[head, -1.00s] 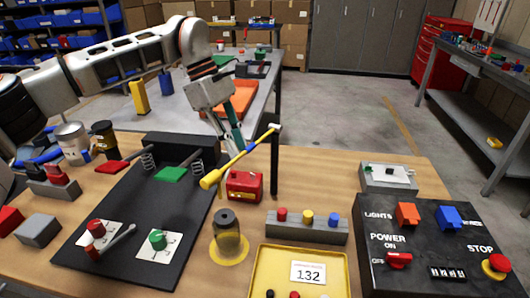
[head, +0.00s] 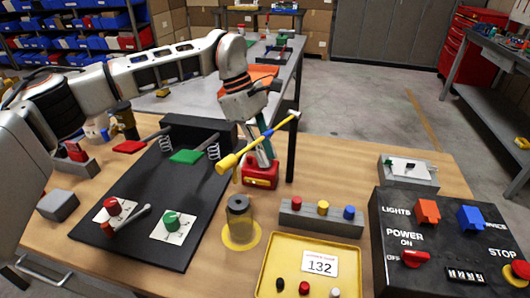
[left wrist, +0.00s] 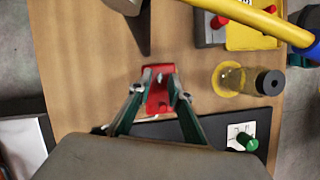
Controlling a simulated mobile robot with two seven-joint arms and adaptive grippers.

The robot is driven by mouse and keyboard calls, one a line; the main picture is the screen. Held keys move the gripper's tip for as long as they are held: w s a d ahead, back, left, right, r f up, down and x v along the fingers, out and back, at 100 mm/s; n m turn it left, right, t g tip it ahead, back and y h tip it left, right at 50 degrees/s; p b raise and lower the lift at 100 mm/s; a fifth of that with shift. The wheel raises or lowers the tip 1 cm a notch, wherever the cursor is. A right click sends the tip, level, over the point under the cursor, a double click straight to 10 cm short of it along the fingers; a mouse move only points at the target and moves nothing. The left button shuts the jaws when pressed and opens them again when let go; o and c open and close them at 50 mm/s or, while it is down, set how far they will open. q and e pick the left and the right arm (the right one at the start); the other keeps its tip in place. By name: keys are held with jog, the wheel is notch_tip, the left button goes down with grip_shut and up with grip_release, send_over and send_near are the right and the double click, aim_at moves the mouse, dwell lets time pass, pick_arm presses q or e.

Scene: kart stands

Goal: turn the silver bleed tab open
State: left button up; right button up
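A small red block (head: 262,178) stands on the wooden bench behind the dark jar; it also shows in the left wrist view (left wrist: 159,100). A small silver piece (left wrist: 160,77), which may be the bleed tab, shows on the block between my fingers; its angle is too small to read. My left gripper (head: 264,155) points down over the block. In the left wrist view its two fingers (left wrist: 156,84) are apart, one on each side of the block's upper part; contact cannot be told. My right gripper is not in view.
A yellow bar (head: 243,150) slants past my left fingers by a black post (head: 291,145). A dark jar (head: 239,212) stands in front of the block. A grey button bar (head: 320,222), yellow tray (head: 273,255) and switch panel (head: 450,240) are to the right; a black board (head: 150,190) is left.

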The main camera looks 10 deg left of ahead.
pick_arm(q)
grip_shut()
jog(key=shift+s+r+n+t+p, duration=0.15)
jog(key=shift+r+n+t+p, duration=0.2)
jog(key=shift+n+p, duration=0.55)
jog(key=shift+p, duration=0.6)
jog(key=shift+f+n+t+p, duration=0.25)
jog(key=shift+n+p, duration=0.15)
jog(key=shift+n, duration=0.2)
jog(key=shift+f, duration=0.1)
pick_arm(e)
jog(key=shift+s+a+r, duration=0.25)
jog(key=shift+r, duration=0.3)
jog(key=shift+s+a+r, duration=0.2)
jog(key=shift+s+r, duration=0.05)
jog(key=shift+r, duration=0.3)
